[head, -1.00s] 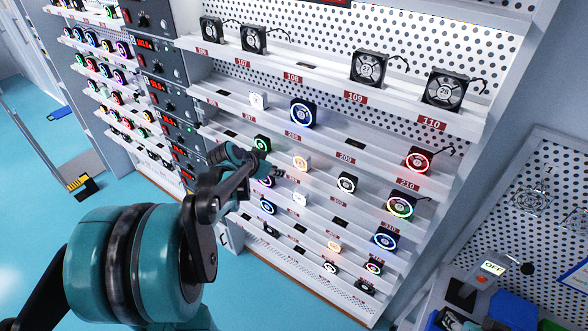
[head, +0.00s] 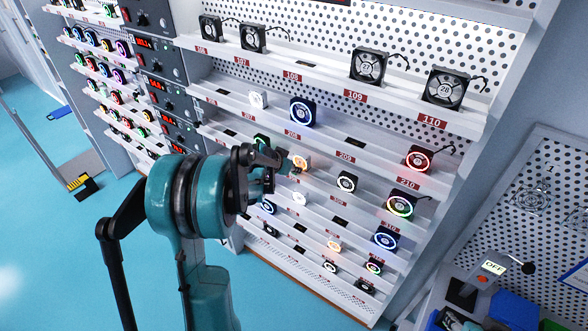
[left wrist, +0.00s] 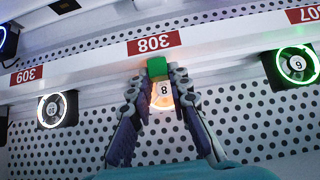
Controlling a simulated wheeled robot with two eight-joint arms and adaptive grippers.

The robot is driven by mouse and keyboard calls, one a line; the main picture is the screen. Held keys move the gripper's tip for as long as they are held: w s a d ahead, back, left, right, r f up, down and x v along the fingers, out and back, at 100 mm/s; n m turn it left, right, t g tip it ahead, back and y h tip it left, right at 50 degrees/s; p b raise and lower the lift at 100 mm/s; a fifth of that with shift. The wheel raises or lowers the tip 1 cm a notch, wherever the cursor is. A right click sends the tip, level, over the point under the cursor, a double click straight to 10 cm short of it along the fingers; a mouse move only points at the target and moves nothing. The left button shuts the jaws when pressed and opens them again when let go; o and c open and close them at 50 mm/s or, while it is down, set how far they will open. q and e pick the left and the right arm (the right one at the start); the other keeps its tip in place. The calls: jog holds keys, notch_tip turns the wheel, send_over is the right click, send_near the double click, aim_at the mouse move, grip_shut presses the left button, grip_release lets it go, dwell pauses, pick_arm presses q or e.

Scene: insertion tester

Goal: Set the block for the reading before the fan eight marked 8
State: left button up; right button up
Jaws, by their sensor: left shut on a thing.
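The fan marked 8 (left wrist: 163,98) glows orange-white behind label 308 (left wrist: 153,43), seen upside down in the left wrist view. It also shows in the head view (head: 301,164) beside my gripper's tip. My left gripper (left wrist: 158,72) is shut on a small green block (left wrist: 157,66). The block lies between the fingertips, in line with the fan and label 308, at the shelf's front ledge. Whether the block touches the shelf I cannot tell. In the head view my left gripper (head: 285,163) reaches the shelf and the block is hard to make out. My right gripper is not in view.
Fan 6 (left wrist: 297,65) with a green ring and a white-ringed fan (left wrist: 52,109) stand on either side of fan 8. More fan shelves rise above and below. A bench with an OFF display (head: 493,268) is at lower right.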

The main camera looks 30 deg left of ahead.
pick_arm(q)
jog(key=shift+w+f, duration=0.15)
jog(key=o, duration=0.8)
jog(key=shift+f, duration=0.1)
